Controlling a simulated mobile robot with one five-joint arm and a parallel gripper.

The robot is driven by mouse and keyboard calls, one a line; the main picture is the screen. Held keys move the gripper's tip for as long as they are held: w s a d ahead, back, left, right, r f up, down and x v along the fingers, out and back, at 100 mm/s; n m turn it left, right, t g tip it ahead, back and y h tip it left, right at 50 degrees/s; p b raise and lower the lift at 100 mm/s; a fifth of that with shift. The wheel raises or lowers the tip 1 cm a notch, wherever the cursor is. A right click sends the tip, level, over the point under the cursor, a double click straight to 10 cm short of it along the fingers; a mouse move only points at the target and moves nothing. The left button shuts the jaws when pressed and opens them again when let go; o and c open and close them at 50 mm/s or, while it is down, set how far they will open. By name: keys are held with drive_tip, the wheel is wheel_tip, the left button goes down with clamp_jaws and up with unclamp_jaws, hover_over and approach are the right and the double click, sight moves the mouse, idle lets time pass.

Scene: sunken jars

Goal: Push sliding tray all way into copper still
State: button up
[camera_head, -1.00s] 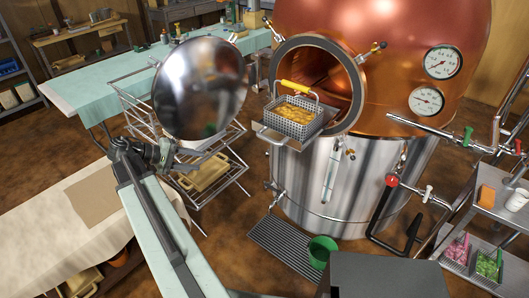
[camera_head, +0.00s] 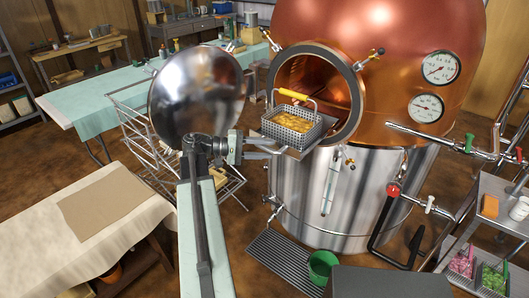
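The copper still (camera_head: 400,75) stands at centre right, its round front opening uncovered. The metal sliding tray (camera_head: 306,150) sticks out of the opening toward the front left. A perforated metal basket (camera_head: 291,129) with a yellow handle and yellow contents sits on the tray. My gripper (camera_head: 277,148) is just left of the tray's outer edge, pointing right at it. Its two fingers look apart with nothing between them. I cannot tell whether the fingertips touch the tray. The tray's inner end is hidden by the basket and the opening's rim.
The round polished door (camera_head: 197,92) hangs open to the left, behind my arm. A wire rack (camera_head: 140,140) stands below it. A green bucket (camera_head: 322,266) and floor grate (camera_head: 285,256) lie below. Pipes (camera_head: 430,138) and a metal cart (camera_head: 500,200) are at right.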

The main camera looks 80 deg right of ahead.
drive_tip(key=shift+s, duration=0.1)
clamp_jaws()
idle(1.3)
